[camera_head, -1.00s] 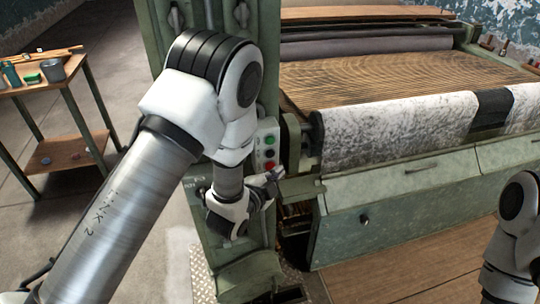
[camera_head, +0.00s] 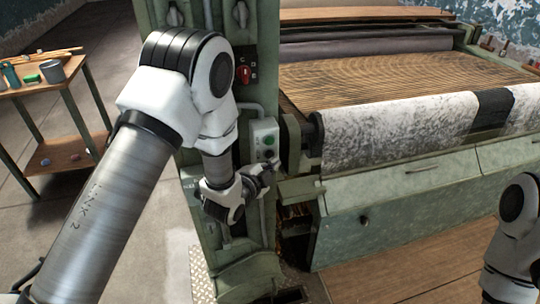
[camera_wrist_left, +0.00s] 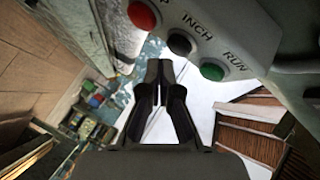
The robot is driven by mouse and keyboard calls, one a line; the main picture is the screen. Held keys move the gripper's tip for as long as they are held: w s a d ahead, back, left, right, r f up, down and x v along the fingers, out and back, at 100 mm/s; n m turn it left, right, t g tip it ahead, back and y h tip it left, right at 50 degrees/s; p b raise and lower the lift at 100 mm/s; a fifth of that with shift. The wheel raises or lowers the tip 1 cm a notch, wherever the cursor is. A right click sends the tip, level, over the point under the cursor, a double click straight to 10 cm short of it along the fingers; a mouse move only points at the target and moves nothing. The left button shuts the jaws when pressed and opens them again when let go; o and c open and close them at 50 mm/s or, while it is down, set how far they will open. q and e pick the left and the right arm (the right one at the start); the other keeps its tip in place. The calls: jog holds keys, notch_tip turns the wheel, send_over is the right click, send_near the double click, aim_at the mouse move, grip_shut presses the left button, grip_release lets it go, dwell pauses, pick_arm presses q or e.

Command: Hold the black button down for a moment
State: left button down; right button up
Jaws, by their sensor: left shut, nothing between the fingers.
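A grey control box (camera_head: 258,130) is fixed to the green machine post. In the left wrist view its black button (camera_wrist_left: 181,43), labelled INCH, sits between a red button (camera_wrist_left: 142,14) and a green button (camera_wrist_left: 212,70) labelled RUN. My left gripper (camera_wrist_left: 160,68) is shut and empty, its fingertips just below the black button in that picture; whether they touch it I cannot tell. In the head view the left gripper (camera_head: 266,168) is at the lower part of the box and covers the red button. The green button (camera_head: 268,141) shows above it. My right gripper is out of view.
A red selector knob (camera_head: 243,74) is on the post above the box. The large machine with a patterned cloth roll (camera_head: 395,134) stands to the right. A wooden cart (camera_head: 40,80) with small items stands at the left, with open floor between.

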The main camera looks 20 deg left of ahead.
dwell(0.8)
pick_arm(q)
jog(key=shift+w+a, duration=0.25)
jog(key=shift+w, duration=0.1)
jog(key=shift+w+a, duration=0.3)
jog(key=shift+w, duration=0.1)
dwell(2.4)
jog(key=shift+d, duration=0.1)
dwell(0.7)
jog(key=shift+s+d+b, duration=0.35)
jog(key=shift+s+d, duration=0.1)
jog(key=shift+s, duration=0.3)
jog(key=shift+s, duration=0.1)
jog(key=s+d, duration=0.1)
jog(key=s, duration=0.1)
jog(key=s+d, duration=0.1)
jog(key=s, duration=0.1)
jog(key=shift+d, duration=0.4)
